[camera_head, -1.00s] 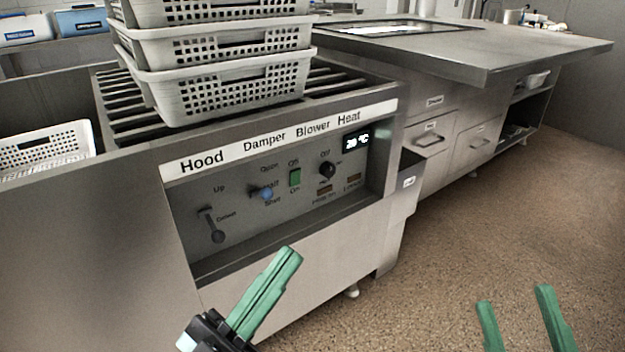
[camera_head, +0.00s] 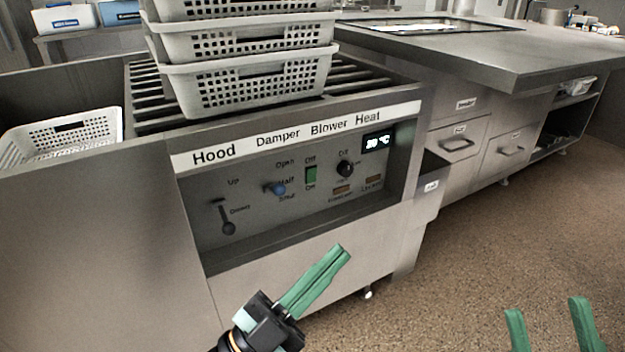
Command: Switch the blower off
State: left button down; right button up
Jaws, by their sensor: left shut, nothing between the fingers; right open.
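The blower switch (camera_head: 311,174) is a green rocker under the Blower label (camera_head: 328,127), with "Off" marked above it and "On" below. It sits in the recessed control panel (camera_head: 300,205) of the grey machine. Which way the rocker is tipped is too small to tell. My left gripper (camera_head: 339,255) has green fingers shut together with nothing between them. It is in front of the machine, below the panel, pointing up and right, apart from the switch. My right gripper (camera_head: 543,312) is open and empty over the floor at the lower right.
Beside the switch are the blue-tipped damper lever (camera_head: 278,189), the black heat knob (camera_head: 345,168) and the hood lever (camera_head: 228,227). White perforated baskets (camera_head: 245,84) are stacked on the slatted top. A steel counter (camera_head: 510,55) overhangs at right. Floor is free at the lower right.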

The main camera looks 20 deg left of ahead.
pick_arm(q)
jog(key=w+a+f+m+y, duration=0.1)
jog(key=w+a+f+y, duration=0.2)
jog(key=w, duration=0.4)
jog(key=w+a+f+m+g+y+p, duration=0.1)
jog(key=w+a+f+y, duration=0.3)
jog(key=w+f+y, duration=0.2)
jog(key=w+a+f+m+y, duration=0.2)
jog(key=w+a+f+y, duration=0.2)
jog(key=w, duration=0.4)
jog(key=shift+w+a+f+y+p, duration=0.35)
jog(key=shift+f+y, duration=0.25)
jog(key=shift+y, duration=0.3)
pick_arm(e)
jog(key=shift+d+r, duration=0.2)
jog(key=shift+r, duration=0.9)
pick_arm(q)
jog(key=shift+d, duration=0.15)
